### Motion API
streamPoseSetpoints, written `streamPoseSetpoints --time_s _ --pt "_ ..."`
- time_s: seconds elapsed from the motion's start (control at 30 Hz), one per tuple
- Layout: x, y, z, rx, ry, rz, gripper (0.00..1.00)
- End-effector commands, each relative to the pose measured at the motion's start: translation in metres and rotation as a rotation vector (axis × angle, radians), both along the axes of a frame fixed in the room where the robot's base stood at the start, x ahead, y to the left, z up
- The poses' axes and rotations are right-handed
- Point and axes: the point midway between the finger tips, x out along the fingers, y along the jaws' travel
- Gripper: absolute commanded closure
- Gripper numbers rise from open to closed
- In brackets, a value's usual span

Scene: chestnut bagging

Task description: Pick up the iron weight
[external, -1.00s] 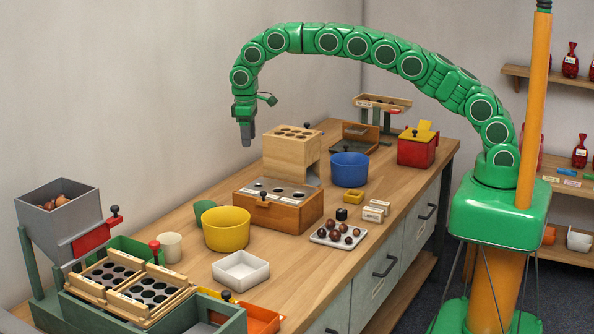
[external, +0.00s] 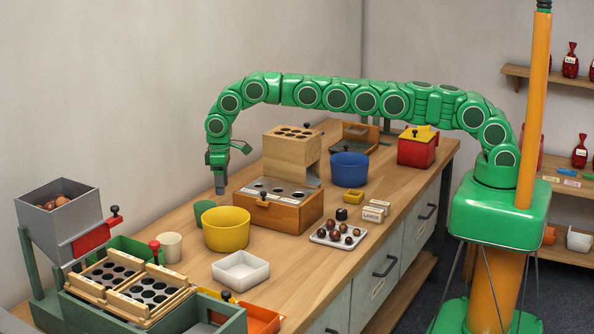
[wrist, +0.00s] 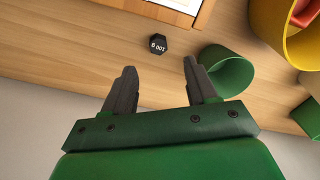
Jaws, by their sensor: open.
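The iron weight (wrist: 159,44) is a small black hexagonal piece with pale lettering in the wrist view. It stands on the wooden worktop between a green cup (wrist: 228,72) and a wooden box edge. I cannot pick it out in the external view, where the far side of the box is hidden. My gripper (wrist: 160,67) is open and empty, its two grey fingers apart with the weight just beyond the tips, roughly between them. In the external view my gripper (external: 220,188) hangs low behind the yellow bowl (external: 227,229), left of the wooden box (external: 288,218).
The green cup (external: 203,212) stands close below my gripper, beside the yellow bowl. The wooden tower (external: 288,155) rises to the right. The wall is close behind.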

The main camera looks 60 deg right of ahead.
Motion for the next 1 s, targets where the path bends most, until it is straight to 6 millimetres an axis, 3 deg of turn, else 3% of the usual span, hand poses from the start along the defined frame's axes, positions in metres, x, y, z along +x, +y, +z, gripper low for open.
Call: streamPoseSetpoints --time_s 0.37,0.7,0.97,1.0 --pt "0.0 -0.001 -0.029 0.0 0.001 0.0 0.43" --pt "-0.001 -0.003 -0.069 -0.001 0.002 0.0 0.43" --pt "0.0 -0.002 -0.073 0.0 0.0 0.0 0.43" --pt "0.0 -0.002 -0.073 0.0 0.0 0.0 0.47"
